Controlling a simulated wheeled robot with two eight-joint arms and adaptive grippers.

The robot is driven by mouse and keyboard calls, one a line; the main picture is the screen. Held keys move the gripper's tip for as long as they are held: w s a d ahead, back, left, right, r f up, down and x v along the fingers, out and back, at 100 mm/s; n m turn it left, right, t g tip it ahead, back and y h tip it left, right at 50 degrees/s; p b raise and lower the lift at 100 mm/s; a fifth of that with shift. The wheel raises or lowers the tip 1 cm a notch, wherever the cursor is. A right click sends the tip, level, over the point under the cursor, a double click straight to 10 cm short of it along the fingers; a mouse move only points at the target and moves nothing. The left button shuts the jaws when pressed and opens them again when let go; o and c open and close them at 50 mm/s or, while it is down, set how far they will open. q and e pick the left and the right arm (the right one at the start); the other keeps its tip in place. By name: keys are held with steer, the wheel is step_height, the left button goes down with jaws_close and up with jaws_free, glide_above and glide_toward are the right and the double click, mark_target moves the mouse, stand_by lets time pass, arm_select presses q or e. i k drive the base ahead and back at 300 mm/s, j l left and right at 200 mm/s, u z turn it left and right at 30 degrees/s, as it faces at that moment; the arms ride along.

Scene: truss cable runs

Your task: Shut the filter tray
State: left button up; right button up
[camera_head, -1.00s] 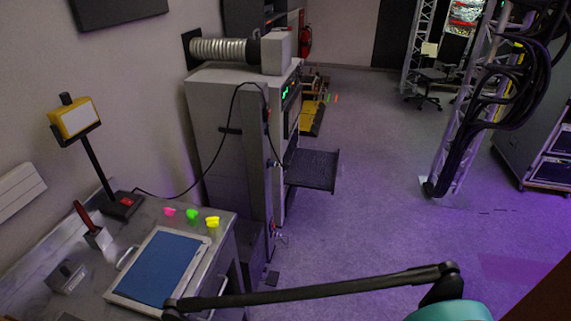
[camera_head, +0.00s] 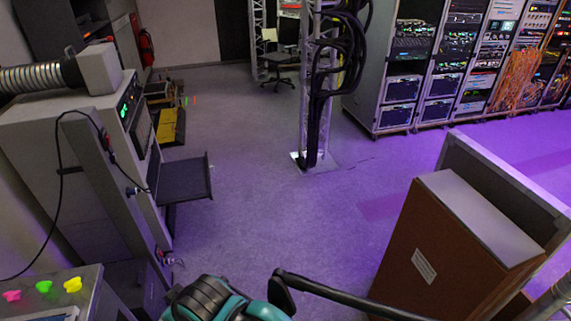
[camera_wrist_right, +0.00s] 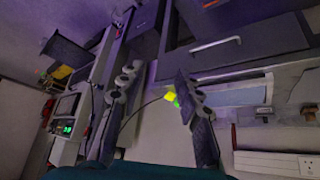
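The filter tray (camera_head: 185,178) is a dark, flat tray that sticks out to the right from the front of the tall grey machine (camera_head: 75,150) in the head view. It is drawn out, with a raised panel at its outer end. The tray also shows as a dark slab at the upper left of the right wrist view (camera_wrist_right: 68,48). My right gripper (camera_wrist_right: 158,75) is open in that view, with nothing between its fingers and the tray well apart from it. A teal and black arm part of mine shows at the bottom of the head view. My left gripper is not in view.
A bench with pink, green and yellow pieces (camera_head: 43,286) stands at the lower left. A cable hangs along the machine. A truss with black cables (camera_head: 322,90) stands beyond, and a brown cabinet (camera_head: 440,250) at the right. The floor between them is clear.

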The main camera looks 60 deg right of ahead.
mark_target(189, 180)
steer(key=l+z, duration=0.3)
steer(key=l, duration=0.15)
steer(key=i+l+z, duration=0.15)
steer(key=l+z, duration=0.15)
steer(key=i+l+z, duration=0.3)
steer(key=l, duration=0.2)
steer(key=i+l, duration=0.15)
steer(key=l, duration=0.25)
steer(key=i+l, duration=0.1)
steer(key=l, duration=0.25)
steer(key=i+l, duration=0.15)
steer(key=i, duration=0.55)
steer(key=i+l, duration=0.15)
steer(key=i, duration=0.6)
steer(key=i+l, duration=0.1)
steer(key=i, duration=0.6)
